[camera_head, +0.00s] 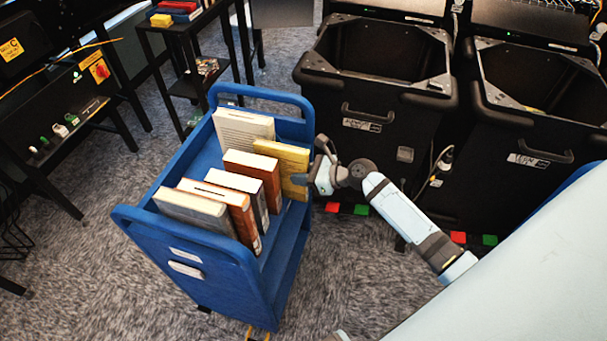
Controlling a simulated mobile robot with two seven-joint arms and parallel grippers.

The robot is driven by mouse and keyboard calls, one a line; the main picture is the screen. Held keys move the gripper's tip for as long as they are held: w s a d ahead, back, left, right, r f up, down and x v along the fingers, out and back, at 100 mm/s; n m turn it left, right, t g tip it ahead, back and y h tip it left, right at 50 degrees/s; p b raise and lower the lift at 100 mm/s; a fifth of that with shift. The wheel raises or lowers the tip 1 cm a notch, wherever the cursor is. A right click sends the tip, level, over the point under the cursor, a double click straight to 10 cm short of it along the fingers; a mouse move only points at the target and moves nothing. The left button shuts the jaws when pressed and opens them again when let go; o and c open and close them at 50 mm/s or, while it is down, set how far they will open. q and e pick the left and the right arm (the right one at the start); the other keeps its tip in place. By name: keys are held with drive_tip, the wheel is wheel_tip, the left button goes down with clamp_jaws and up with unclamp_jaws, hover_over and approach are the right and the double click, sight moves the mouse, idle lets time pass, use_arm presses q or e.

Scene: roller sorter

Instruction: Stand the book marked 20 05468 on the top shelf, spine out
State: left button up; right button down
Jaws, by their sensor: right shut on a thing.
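A blue book cart (185,264) stands left of centre with several books upright on its top shelf. My right gripper (308,180) is at the cart's right side, shut on the yellow book (290,158) at its right edge. The yellow book is upright at the right end of the rear books. A cream book (240,128) stands behind it to the left. Brown, white, orange and grey-beige books (196,208) stand in front. The markings are too small to read, so I cannot tell which book is 20 05468. My left gripper is not in view.
Two black bins (375,115) (540,140) stand behind and right of the cart. Red and green blocks (458,237) lie on the floor by them. A black table (60,140) with small items is at left, and a small black stand (190,75) is behind. Carpet is clear in front.

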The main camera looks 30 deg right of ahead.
drive_tip(key=shift+f, duration=0.5)
idle(0.3)
drive_tip(key=c, duration=0.9)
unclamp_jaws()
drive_tip(key=v, duration=1.4)
drive_tip(key=shift+a, duration=0.1)
